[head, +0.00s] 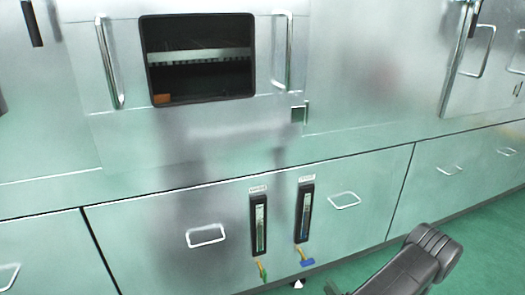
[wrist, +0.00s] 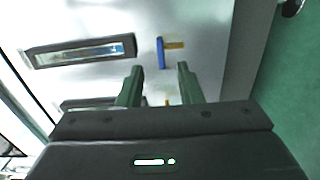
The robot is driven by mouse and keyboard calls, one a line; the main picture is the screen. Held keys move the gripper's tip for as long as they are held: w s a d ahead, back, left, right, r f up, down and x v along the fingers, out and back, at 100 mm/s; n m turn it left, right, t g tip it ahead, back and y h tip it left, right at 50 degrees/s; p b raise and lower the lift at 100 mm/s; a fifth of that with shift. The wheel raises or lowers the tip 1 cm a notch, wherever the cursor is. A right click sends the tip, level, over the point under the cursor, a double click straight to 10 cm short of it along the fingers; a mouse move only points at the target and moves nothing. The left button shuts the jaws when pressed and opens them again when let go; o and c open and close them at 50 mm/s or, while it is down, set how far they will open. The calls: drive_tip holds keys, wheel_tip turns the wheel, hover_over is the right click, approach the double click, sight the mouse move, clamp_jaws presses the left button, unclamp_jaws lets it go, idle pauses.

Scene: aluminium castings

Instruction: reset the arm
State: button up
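My gripper (wrist: 160,72) shows in the wrist view, its two green fingers apart with a gap between them. It is open and nothing is between the fingers. Beyond the fingertips is a metal panel with a blue-handled valve (wrist: 161,52) and a sight gauge (wrist: 85,52). In the head view my dark arm enters at the lower right, and the gripper itself cannot be made out there.
A large metal machine (head: 370,85) fills the head view, with a dark window opening (head: 200,85). Two gauges (head: 259,222) (head: 305,212) sit low on its front, above a yellow-green valve (head: 262,271) and a blue valve handle (head: 307,262). Green floor (head: 485,245) is clear at right.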

sight(312, 261)
drive_tip(key=b+x, duration=0.3)
drive_tip(key=x, duration=0.9)
drive_tip(key=shift+w+a+f+b, duration=0.15)
drive_tip(key=shift+w+a+b, duration=0.05)
drive_tip(key=shift+w+b, duration=0.15)
drive_tip(key=shift+d+r+n, duration=0.1)
drive_tip(key=shift+r+n, duration=0.2)
drive_tip(key=shift+n, duration=0.4)
drive_tip(key=n, duration=0.2)
drive_tip(key=r+n, duration=0.1)
drive_tip(key=n, duration=0.2)
drive_tip(key=shift+s+p, duration=0.15)
drive_tip(key=shift+p, duration=0.25)
drive_tip(key=shift+n, duration=0.3)
